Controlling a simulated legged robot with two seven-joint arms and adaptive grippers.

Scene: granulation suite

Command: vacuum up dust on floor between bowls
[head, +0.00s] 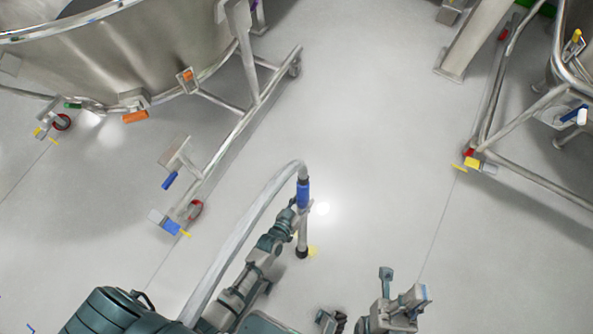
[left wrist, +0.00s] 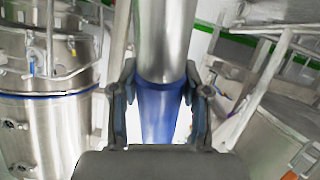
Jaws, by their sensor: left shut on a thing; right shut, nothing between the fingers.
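My left gripper (head: 302,207) is shut on the vacuum wand (head: 302,238), around or just below its blue grip (head: 303,190). The left wrist view shows the fingers (left wrist: 161,100) on either side of the blue grip (left wrist: 161,115), with the metal tube above. The wand stands nearly upright, its dark nozzle (head: 302,254) down at the floor. A pale hose (head: 240,235) curves from the wand top to the lower left. My right gripper (head: 331,320) is shut and empty at the bottom edge.
A large steel bowl (head: 130,55) on a wheeled frame (head: 235,130) stands at the upper left. Another frame (head: 490,135) with a vessel stands at the right. The pale floor (head: 370,150) between them is clear. Thin floor seams run toward the casters.

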